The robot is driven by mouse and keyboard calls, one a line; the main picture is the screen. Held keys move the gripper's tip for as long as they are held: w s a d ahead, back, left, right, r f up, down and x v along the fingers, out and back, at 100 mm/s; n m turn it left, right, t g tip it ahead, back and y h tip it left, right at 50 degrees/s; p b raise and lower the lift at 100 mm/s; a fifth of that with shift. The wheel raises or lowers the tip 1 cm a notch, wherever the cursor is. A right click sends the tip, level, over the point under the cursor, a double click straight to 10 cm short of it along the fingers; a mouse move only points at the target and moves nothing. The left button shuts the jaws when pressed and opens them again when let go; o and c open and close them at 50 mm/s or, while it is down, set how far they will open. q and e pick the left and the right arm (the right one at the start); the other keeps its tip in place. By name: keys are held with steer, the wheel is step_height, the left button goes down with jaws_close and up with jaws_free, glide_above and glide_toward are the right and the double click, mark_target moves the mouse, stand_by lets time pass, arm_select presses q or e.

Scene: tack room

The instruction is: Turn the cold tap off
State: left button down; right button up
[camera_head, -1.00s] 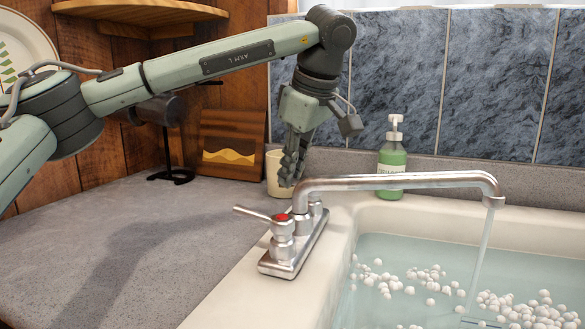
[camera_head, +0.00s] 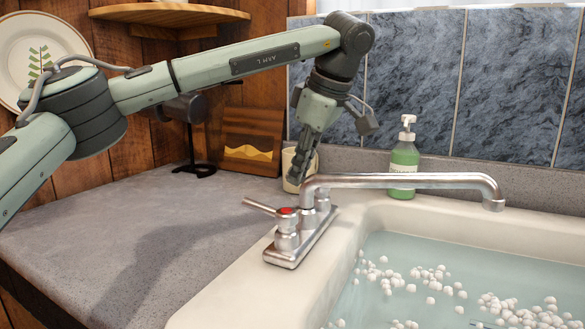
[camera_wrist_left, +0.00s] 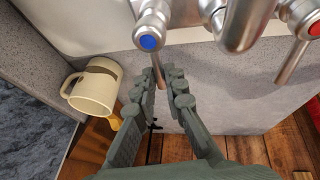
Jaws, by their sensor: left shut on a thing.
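The cold tap shows in the left wrist view as a chrome knob with a blue cap (camera_wrist_left: 148,42) and a short lever (camera_wrist_left: 162,78). My left gripper (camera_wrist_left: 162,75) is shut on that lever, which lies between its fingertips. In the head view my left gripper (camera_head: 301,180) reaches down behind the chrome spout (camera_head: 410,181), which largely hides the cold tap. The red-capped hot tap (camera_head: 286,222) stands on the near end of the same base. No water runs from the spout. My right gripper is in neither view.
A cream mug (camera_head: 291,165) stands close beside my left gripper. A green soap bottle (camera_head: 404,165) is behind the spout. The sink (camera_head: 240,300) holds water and many small white balls.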

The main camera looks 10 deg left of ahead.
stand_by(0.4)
arm_select(q)
steer(key=c, duration=1.6)
jaws_free()
steer(key=v, duration=1.2)
steer(key=shift+s, duration=0.1)
